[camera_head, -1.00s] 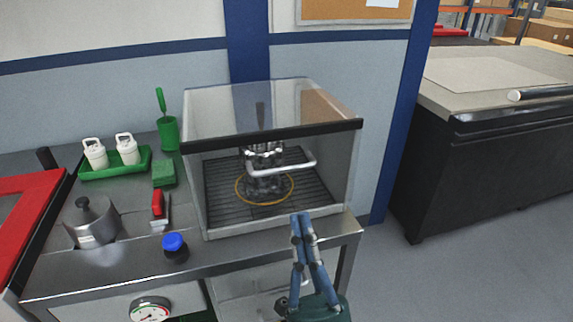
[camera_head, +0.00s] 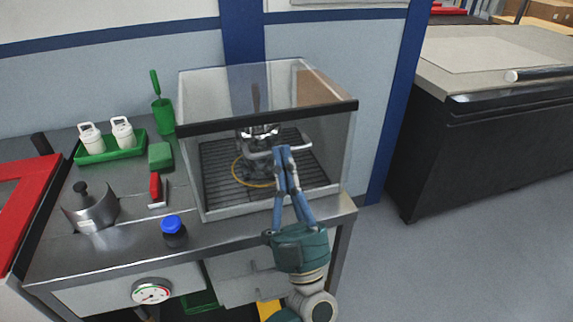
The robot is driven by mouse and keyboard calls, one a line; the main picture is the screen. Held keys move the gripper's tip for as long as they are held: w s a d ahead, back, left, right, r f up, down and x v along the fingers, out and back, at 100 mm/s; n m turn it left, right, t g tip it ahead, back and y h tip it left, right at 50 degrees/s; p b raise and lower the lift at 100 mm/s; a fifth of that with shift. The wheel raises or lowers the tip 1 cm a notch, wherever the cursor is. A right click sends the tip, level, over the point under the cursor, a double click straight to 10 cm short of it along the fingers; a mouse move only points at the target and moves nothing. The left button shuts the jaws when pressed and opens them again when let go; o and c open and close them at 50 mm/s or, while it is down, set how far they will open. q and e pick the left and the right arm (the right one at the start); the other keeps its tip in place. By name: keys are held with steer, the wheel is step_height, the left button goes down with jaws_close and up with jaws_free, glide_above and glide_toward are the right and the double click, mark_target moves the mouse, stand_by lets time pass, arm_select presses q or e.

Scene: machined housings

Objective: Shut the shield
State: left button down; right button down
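The shield is part of a clear box-like case (camera_head: 330,150) on the steel bench, with a black bar (camera_head: 270,118) across its upper front. Below the bar, a pale metal U-shaped handle (camera_head: 303,145) shows at the front. How far the shield stands open is hard to tell through the clear panels. My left gripper (camera_head: 283,149) comes up from the bottom with its fingertips together. The tips overlap the handle in the picture and hide part of it. I cannot tell whether they touch it. My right gripper is not in view.
Inside the case, a metal part stands on a dark grid with a yellow ring (camera_head: 240,176). Left of the case are a blue-capped jar (camera_head: 173,232), a red-handled brush (camera_head: 155,186), a green sponge (camera_head: 160,155) and a green tray (camera_head: 97,156) with white bottles. A dark cabinet (camera_head: 480,150) stands right.

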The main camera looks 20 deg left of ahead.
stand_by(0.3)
arm_select(q)
step_height(320, 180, down, 4)
steer(key=shift+w+r+b, duration=0.1)
steer(key=shift+r+b, duration=0.1)
steer(key=shift+b, duration=0.8)
steer(key=shift+a, duration=0.1)
